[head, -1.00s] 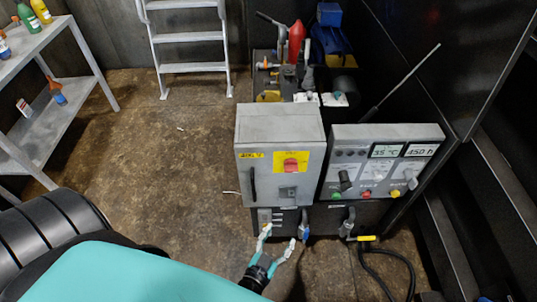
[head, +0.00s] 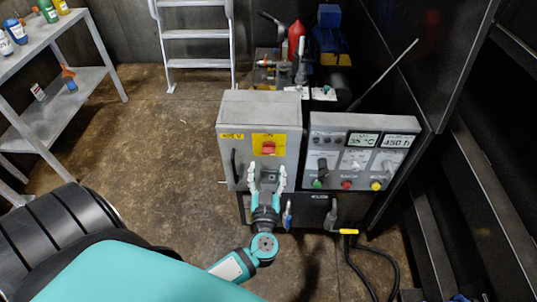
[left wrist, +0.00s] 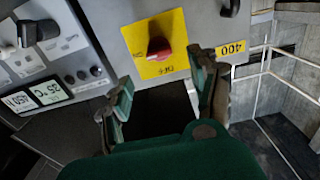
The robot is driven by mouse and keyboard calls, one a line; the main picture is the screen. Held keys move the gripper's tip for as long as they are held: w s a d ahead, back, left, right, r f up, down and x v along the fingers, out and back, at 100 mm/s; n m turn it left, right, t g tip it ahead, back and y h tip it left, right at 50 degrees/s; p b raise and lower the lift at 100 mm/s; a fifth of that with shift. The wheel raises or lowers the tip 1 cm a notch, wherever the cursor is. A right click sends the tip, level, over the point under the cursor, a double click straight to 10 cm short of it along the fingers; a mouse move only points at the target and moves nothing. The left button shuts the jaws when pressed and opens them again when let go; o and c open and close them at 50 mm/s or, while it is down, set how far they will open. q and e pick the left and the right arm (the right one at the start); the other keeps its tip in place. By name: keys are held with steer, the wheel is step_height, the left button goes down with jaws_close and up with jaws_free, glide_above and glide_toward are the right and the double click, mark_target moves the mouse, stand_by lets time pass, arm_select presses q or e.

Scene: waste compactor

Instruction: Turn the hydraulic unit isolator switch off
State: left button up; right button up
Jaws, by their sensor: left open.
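The isolator switch is a red rotary knob (head: 268,148) on a yellow plate (head: 258,137), on the front of a grey cabinet (head: 228,150). My left gripper (head: 267,174) is open and empty just below the knob in the head view, with its fingers pointing up toward it. In the left wrist view the red knob (left wrist: 158,47) stands out from the yellow plate (left wrist: 135,37), beyond the open fingers of my left gripper (left wrist: 160,82). A gap shows between the fingers and the knob. My right gripper is not in view.
A control panel (head: 328,160) with displays, a black knob and coloured buttons stands right of the cabinet. A black handle (head: 234,168) is on the cabinet's left side. Valves and a hose (head: 365,270) sit lower down. A shelf (head: 70,90) stands at the left; floor between is clear.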

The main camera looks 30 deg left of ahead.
mark_target(269, 153)
arm_select(q)
steer(key=x, duration=0.6)
steer(key=shift+w+a, duration=0.15)
steer(key=shift+w, duration=0.15)
steer(key=c, duration=1.2)
